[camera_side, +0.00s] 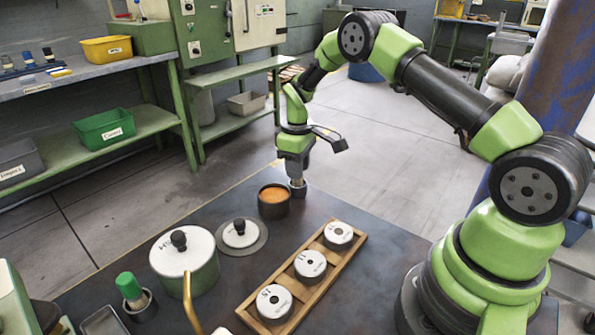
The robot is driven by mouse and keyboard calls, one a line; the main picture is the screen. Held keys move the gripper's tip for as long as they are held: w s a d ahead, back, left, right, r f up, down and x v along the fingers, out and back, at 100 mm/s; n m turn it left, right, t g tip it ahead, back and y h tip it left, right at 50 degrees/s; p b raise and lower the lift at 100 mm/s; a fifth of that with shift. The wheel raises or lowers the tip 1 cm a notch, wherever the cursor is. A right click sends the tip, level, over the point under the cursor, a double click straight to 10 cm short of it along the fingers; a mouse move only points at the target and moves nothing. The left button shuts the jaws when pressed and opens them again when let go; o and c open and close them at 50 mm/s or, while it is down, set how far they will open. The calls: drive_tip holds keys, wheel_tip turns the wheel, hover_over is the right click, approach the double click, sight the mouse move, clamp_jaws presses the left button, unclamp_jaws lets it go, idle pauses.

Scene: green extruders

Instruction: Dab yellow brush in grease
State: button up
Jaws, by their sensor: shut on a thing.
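A dark round pot (273,208) with orange-brown grease (273,194) in it stands open near the far edge of the dark table. My gripper (298,182) points down just behind and right of this pot, close to the table. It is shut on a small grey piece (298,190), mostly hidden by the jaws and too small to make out. No yellow brush can be made out. A green-topped brush or handle (129,287) stands upright in a small dark cup at the front left.
A round lid with a black knob (240,233) lies left of the pot. A larger lidded green pot (197,272) stands nearer. A wooden rack (262,282) holds three white-topped discs. A curved brass rod (189,302) rises at the front.

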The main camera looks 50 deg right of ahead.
drive_tip(key=r, duration=0.8)
drive_tip(key=shift+a, duration=0.2)
drive_tip(key=a+r, duration=0.2)
drive_tip(key=a, duration=0.5)
drive_tip(key=shift+a+f, duration=0.15)
drive_tip(key=shift+f, duration=1.45)
drive_tip(key=shift+a+f, duration=0.15)
drive_tip(key=shift+f, duration=1.4)
drive_tip(key=shift+f, duration=0.6)
wheel_tip(320, 180, up, 7)
drive_tip(key=shift+r, duration=0.1)
